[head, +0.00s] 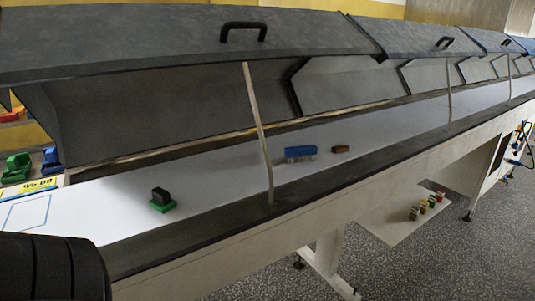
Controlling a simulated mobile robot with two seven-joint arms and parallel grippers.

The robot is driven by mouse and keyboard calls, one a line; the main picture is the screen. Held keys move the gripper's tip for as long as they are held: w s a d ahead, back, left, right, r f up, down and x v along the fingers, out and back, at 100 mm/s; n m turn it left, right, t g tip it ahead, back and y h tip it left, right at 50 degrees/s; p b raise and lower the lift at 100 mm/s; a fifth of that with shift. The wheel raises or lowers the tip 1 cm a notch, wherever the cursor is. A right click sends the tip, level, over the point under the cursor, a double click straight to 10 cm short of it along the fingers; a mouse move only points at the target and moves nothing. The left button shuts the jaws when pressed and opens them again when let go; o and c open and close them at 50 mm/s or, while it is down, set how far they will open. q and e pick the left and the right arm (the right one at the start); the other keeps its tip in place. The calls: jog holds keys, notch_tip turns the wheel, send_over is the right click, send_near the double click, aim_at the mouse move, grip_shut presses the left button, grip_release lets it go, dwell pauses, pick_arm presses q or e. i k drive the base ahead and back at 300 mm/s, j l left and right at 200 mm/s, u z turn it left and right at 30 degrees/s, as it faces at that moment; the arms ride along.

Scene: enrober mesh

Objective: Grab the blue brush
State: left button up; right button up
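A blue brush (300,152) lies on the white belt (215,182) inside the long grey machine, near the belt's front edge. Its blue back faces up and its pale bristles point down to the belt. It is just right of a thin upright support strut (259,135) and is unobstructed in the head view. Neither of my grippers can be seen in this view.
A small brown block (341,149) lies just right of the brush. A green block with a dark top (161,200) sits nearer on the belt. The raised grey hood (180,35) overhangs the belt. Several small items stand on a low shelf (395,222).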

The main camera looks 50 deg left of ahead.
aim_at(305, 153)
jog(key=u, duration=1.35)
jog(key=l+u, duration=0.1)
jog(key=u, duration=0.25)
jog(key=l+u, duration=0.15)
jog(key=u, duration=0.2)
jog(key=l+u, duration=0.15)
jog(key=u, duration=0.2)
jog(key=l+u, duration=0.25)
jog(key=l, duration=0.2)
jog(key=l+u, duration=0.3)
jog(key=l, duration=0.15)
jog(key=k, duration=0.05)
